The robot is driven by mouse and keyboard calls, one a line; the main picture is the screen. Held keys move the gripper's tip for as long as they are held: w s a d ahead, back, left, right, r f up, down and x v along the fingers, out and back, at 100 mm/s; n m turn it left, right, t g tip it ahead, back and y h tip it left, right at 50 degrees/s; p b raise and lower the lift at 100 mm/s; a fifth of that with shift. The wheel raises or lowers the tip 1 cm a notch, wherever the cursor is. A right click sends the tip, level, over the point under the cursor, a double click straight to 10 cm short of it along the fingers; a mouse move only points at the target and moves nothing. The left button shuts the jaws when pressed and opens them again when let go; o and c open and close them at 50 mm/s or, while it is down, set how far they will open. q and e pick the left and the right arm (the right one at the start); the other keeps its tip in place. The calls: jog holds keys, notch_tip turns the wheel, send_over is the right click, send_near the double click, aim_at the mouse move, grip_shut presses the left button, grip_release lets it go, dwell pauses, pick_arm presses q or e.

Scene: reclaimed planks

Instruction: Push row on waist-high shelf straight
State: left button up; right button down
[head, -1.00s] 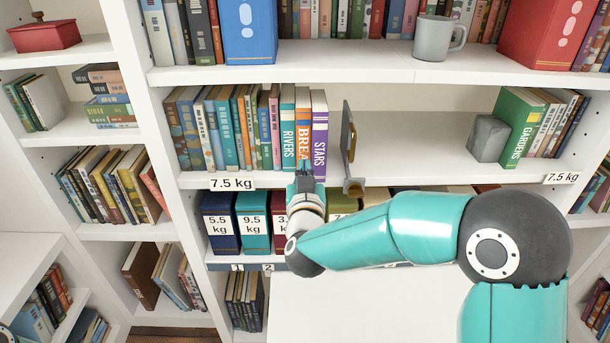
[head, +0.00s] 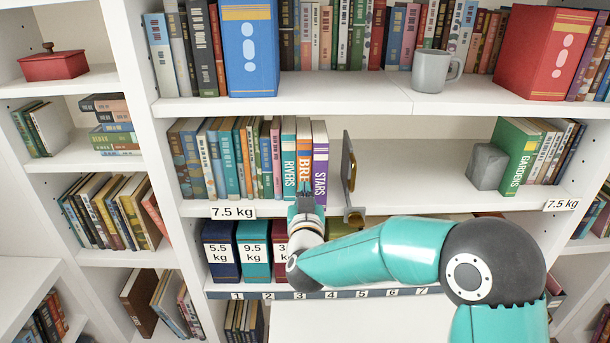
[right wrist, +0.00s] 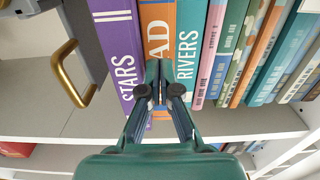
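The waist-high shelf (head: 420,203) holds a row of upright books (head: 230,160) at its left. At the row's right end stand teal RIVERS (head: 289,160), an orange book (head: 305,150) and purple STARS (head: 320,165). My right gripper (head: 306,187) is at the lower spine of the orange book. In the right wrist view its fingertips (right wrist: 160,72) are together in front of that spine, between STARS (right wrist: 122,60) and RIVERS (right wrist: 188,50). The orange book's lower edge seems to reach slightly further forward than its neighbours; the fingers partly hide it. My left gripper is not in view.
A dark upright plate with a brass handle (head: 350,170) stands just right of STARS. A grey block (head: 487,166) and green GARDENS (head: 518,155) stand further right. The shelf's middle is clear.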

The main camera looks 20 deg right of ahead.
jog(key=shift+x, duration=1.75)
jog(key=shift+s+a, duration=0.1)
jog(key=shift+s, duration=0.05)
jog(key=shift+b+v, duration=0.8)
jog(key=shift+v, duration=1.05)
jog(key=shift+f, duration=0.1)
